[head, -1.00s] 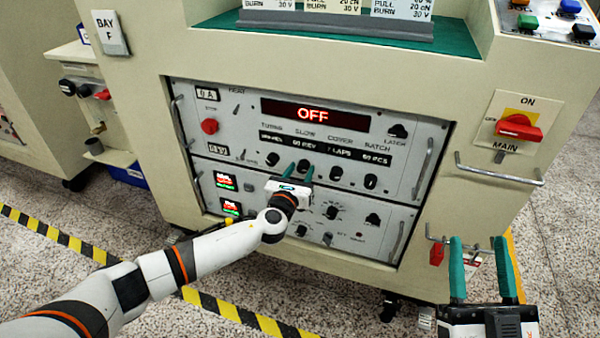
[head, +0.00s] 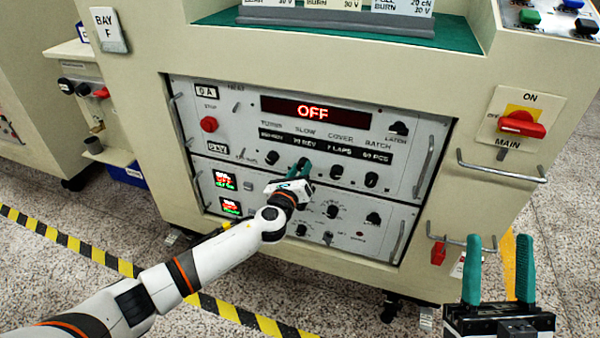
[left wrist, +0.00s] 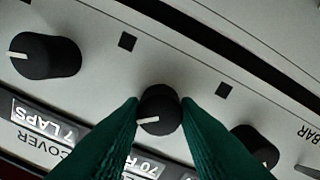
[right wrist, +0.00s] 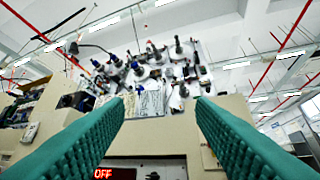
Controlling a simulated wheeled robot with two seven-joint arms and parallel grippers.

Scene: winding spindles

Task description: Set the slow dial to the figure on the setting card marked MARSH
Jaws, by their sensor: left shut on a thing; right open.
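The slow dial (left wrist: 160,108) is a black knob with a white pointer line, between the green fingertips of my left gripper (left wrist: 160,112) in the left wrist view. In the head view my left gripper (head: 300,168) is shut on it and mostly hides it. The slow readout (head: 304,140) above the dial reads 70 REV. The setting cards (head: 335,4) stand in a grey holder on top; only their lower edges show, so the MARSH name and its figure are out of view. My right gripper (head: 499,240) is open and empty at the lower right.
The display (head: 314,112) reads OFF. A red main switch (head: 521,123) and a metal handle (head: 500,168) are on the right.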

